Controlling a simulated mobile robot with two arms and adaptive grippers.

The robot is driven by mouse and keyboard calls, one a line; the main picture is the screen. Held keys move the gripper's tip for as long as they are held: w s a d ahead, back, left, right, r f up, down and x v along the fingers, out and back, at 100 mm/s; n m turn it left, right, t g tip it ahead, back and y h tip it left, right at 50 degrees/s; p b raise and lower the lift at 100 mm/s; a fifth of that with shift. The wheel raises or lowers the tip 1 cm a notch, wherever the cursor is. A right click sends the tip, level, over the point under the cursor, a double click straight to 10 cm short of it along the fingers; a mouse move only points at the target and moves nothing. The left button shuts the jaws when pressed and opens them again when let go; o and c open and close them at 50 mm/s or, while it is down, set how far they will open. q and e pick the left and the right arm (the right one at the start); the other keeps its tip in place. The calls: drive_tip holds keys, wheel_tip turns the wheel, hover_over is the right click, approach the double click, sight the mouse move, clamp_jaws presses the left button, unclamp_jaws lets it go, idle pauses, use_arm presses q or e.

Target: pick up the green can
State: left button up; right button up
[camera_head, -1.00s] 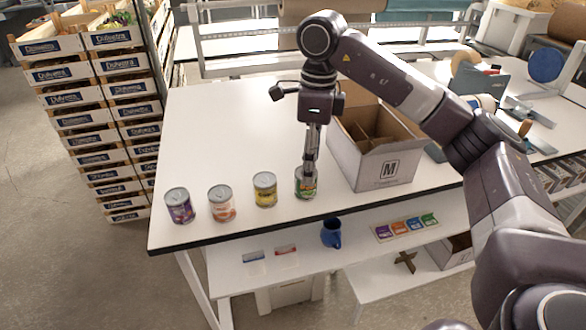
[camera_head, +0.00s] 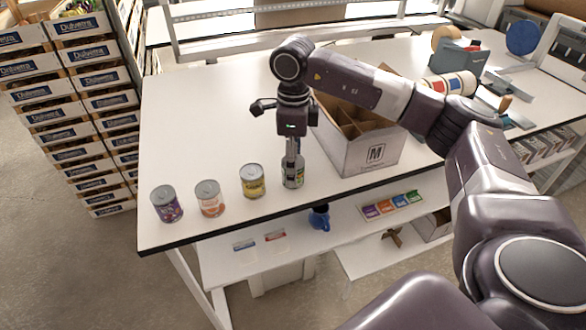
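The green can (camera_head: 292,177) stands at the right end of a row of cans near the front edge of the white table. My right gripper (camera_head: 292,161) points straight down at it, with its fingers at the can's top and side. The fingers are seen edge-on, so I cannot tell whether they are shut on the can. No clear gap shows between the can and the table. My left gripper is not in view.
A yellow can (camera_head: 253,182), an orange-labelled can (camera_head: 209,199) and a purple can (camera_head: 167,204) stand left of the green can. An open cardboard box (camera_head: 372,157) stands close on its right. The white table (camera_head: 195,125) is clear behind the cans.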

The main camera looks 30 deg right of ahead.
drive_tip(key=shift+c, duration=0.4)
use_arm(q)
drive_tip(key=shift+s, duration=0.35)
use_arm(e)
drive_tip(key=c, duration=1.3)
